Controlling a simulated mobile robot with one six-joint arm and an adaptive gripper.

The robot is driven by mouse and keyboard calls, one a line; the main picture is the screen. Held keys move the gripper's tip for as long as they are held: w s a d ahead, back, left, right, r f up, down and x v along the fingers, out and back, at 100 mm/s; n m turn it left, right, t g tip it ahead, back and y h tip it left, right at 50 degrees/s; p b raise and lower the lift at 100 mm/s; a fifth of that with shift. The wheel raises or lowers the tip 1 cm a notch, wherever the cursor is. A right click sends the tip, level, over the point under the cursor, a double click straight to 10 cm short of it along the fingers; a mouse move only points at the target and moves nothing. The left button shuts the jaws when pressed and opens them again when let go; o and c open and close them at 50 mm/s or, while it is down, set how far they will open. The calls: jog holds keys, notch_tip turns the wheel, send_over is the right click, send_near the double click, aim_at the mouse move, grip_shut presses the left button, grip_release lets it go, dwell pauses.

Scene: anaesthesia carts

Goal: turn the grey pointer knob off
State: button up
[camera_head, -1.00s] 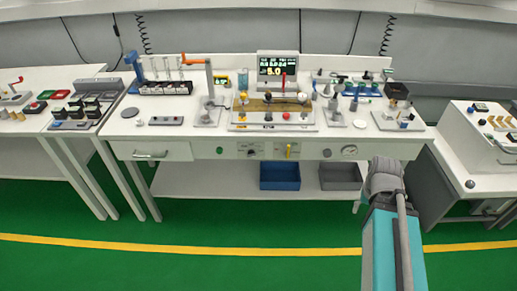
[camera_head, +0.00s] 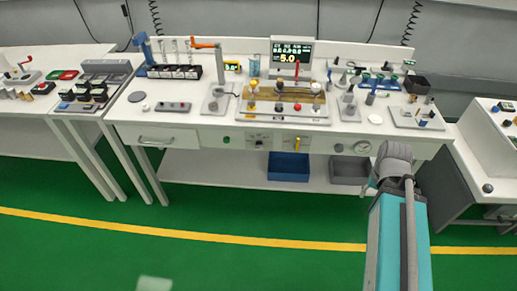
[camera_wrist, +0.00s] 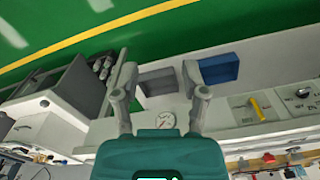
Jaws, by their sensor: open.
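The grey pointer knob (camera_head: 258,144) is on a light plate on the bench's front panel, left of a yellow lever (camera_head: 297,144). In the wrist view the knob (camera_wrist: 303,92) is at the right edge, beyond the yellow lever (camera_wrist: 258,108); its exact pointer angle is too small to tell. My gripper (camera_wrist: 160,75) is open and empty, its two fingers apart. In the wrist view it is over the area near the round gauge (camera_wrist: 165,120), well to the side of the knob. In the head view my arm mostly hides the gripper.
The front panel also has a green button (camera_head: 227,140), a dark round knob (camera_head: 339,148) and a gauge (camera_head: 362,147). A blue bin (camera_head: 288,167) and a grey bin (camera_head: 349,171) stand on the lower shelf.

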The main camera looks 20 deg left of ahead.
jog(key=shift+f, duration=0.1)
jog(key=w+a+f+m+t+y+b, duration=0.1)
jog(key=w+a+f+t+b, duration=0.1)
jog(key=w+a+f+b, duration=0.25)
jog(key=w+a+f+m+t+y+b, duration=0.1)
jog(key=w+a+f+m+t+b, duration=0.15)
jog(key=a+b, duration=0.35)
jog(key=w+a+f+t+y+b, duration=0.1)
jog(key=w+a+f+t+b, duration=0.2)
jog(key=a, duration=0.4)
jog(key=a+f+m+t+y+b, duration=0.2)
jog(key=a+m+y+b, duration=0.1)
jog(key=a+b, duration=0.4)
jog(key=w+a+f+m+t+y+b, duration=0.1)
jog(key=a+f+m+t+y+b, duration=0.1)
jog(key=a+b, duration=0.6)
jog(key=a+m+t, duration=0.1)
jog(key=a, duration=0.4)
jog(key=shift+w+a+f+y, duration=0.2)
jog(key=shift+a+y, duration=0.05)
jog(key=shift+y, duration=0.15)
jog(key=shift+w+m, duration=0.1)
jog(key=shift+m, duration=0.15)
